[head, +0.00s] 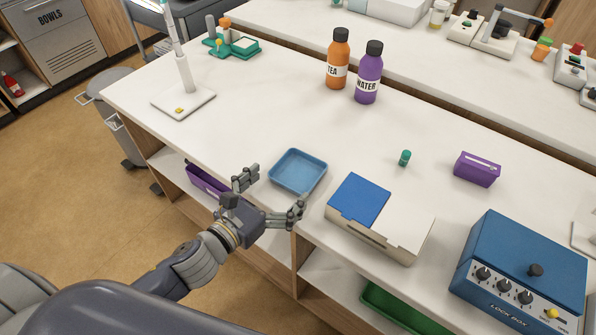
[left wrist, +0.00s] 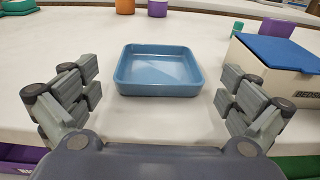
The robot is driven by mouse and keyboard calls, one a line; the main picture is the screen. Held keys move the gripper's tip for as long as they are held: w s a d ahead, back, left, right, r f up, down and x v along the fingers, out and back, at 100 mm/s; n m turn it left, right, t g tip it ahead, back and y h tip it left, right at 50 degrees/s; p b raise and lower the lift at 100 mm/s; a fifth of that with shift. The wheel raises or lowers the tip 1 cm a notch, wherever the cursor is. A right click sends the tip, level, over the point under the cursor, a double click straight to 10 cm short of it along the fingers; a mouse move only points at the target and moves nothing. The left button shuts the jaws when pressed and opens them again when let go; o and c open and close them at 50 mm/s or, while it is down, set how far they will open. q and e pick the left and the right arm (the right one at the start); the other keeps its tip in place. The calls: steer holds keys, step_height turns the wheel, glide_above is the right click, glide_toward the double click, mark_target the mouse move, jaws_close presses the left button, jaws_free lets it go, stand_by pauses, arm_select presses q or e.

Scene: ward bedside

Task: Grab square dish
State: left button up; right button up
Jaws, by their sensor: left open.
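The square dish (head: 298,172) is blue and shallow, with a low rim. It sits empty and flat on the white counter near its front edge. My left gripper (head: 270,197) is open and empty just in front of the dish, at the counter's edge. In the left wrist view the dish (left wrist: 158,70) lies ahead, between and beyond the two spread fingers (left wrist: 160,100), and no finger touches it. My right gripper is in neither view.
A white box with a blue lid panel (head: 358,200) stands close to the right of the dish. An orange TEA bottle (head: 337,60) and a purple WATER bottle (head: 368,74) stand farther back. A blue lock box (head: 520,265) is at right. The counter behind the dish is clear.

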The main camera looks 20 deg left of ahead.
mark_target(292, 181)
arm_select(q)
steer(key=x, duration=0.5)
steer(key=shift+w+f+p, duration=0.1)
steer(key=shift+f+p, duration=0.1)
steer(key=shift+p, duration=0.2)
steer(key=c, duration=0.9)
